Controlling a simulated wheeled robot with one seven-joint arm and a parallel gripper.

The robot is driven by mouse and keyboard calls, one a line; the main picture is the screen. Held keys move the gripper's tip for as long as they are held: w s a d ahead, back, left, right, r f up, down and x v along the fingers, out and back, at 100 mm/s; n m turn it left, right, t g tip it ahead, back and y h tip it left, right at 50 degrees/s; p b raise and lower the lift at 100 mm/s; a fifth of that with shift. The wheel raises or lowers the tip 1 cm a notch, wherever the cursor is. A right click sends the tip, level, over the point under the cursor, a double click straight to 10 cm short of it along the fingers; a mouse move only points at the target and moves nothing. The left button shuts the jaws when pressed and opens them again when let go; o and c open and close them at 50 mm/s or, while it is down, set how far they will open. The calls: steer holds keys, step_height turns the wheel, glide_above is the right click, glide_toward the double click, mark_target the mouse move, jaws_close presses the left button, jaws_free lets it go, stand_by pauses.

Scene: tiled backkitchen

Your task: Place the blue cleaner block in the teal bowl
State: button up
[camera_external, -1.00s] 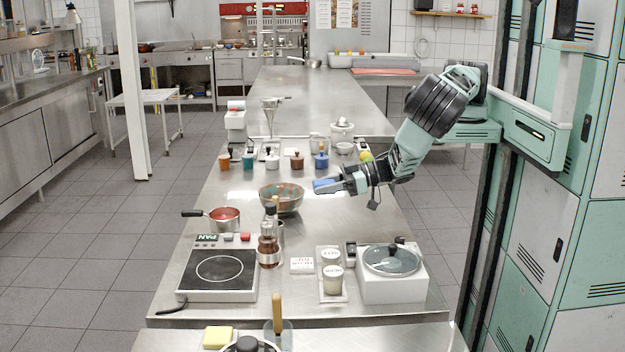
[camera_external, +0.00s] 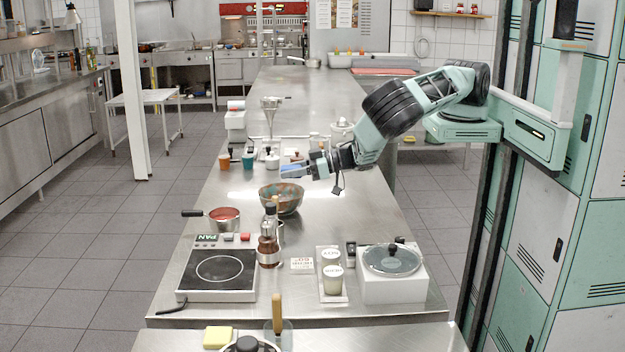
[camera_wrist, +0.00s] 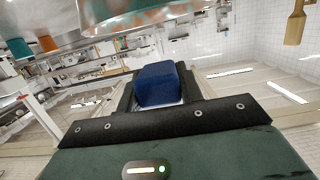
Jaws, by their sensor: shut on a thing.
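My gripper (camera_external: 311,169) is shut on the blue cleaner block (camera_external: 292,171). It holds the block up in the air, just above and slightly behind the right rim of the teal bowl. The block also shows between the jaws in the wrist view (camera_wrist: 155,85). The bowl (camera_external: 284,204), teal with brownish patches, stands on the steel counter. Its inside is only partly visible. In the wrist view a rim-like teal and brown shape, probably the bowl (camera_wrist: 130,18), shows at the top edge.
The counter right of the bowl (camera_external: 345,220) is clear.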

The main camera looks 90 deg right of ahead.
steer(key=shift+f+p, duration=0.4)
steer(key=shift+f, duration=1.6)
steer(key=shift+f, duration=0.1)
steer(key=shift+f, duration=0.1)
steer(key=o, duration=1)
